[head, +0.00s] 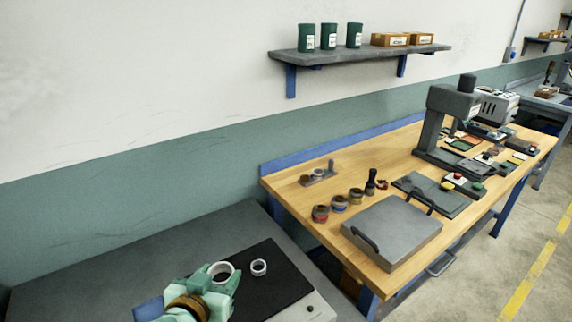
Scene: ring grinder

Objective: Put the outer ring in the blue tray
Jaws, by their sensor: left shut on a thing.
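My left gripper (221,275), mint green, is at the bottom of the head view over the grey bench. It is shut on a pale metal ring (221,266), which looks like the outer ring and shows at its fingertips. A smaller-looking silver ring (259,267) lies apart on the black mat, just right of the gripper. A blue patch that looks like the blue tray (147,311) shows at the left of my gripper; my gripper and the picture's lower edge hide much of it. My right gripper is not in view.
The black mat (278,285) has bare room right of the loose ring. A wooden workbench (285,192) with a grey plate (392,232), several small parts and a press stands to the right. A wall shelf (345,56) hangs above.

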